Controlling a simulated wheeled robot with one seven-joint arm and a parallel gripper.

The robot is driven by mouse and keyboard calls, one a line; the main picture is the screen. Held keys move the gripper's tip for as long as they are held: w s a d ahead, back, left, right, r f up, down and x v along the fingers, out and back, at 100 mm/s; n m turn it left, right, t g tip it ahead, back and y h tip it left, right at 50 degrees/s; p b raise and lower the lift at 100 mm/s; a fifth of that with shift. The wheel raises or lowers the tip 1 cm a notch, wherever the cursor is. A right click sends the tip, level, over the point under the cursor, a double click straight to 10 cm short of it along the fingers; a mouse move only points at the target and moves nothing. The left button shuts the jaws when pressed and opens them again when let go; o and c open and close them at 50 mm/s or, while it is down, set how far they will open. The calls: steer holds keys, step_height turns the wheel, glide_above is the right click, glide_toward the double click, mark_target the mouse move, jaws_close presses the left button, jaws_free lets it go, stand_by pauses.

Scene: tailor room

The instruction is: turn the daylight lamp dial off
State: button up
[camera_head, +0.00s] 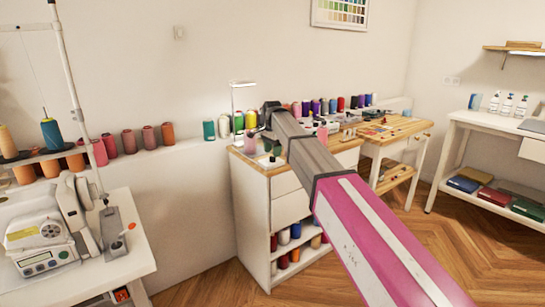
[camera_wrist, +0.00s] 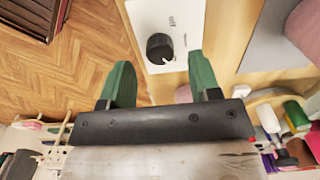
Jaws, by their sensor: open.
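The daylight lamp (camera_head: 243,88) stands on the wooden top of the white cabinet in the head view, its pale head raised on a thin post. In the wrist view a white panel (camera_wrist: 182,10) carries a round black dial (camera_wrist: 160,46) with a small white pointer mark toward its lower right. Nothing is between the fingertips that I can see gripped.
The cabinet (camera_head: 262,198) has thread spools on its lower shelves. Several spools line the wall ledge behind. A wooden worktable (camera_head: 405,128) stands to the right, and a white sewing machine (camera_head: 45,235) at left. Open wood floor lies in front.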

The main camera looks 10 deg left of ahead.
mark_target(272, 159)
steer(key=shift+f, duration=1.35)
steer(key=shift+c, duration=0.3)
steer(key=c, duration=0.9)
steer(key=shift+o, duration=0.2)
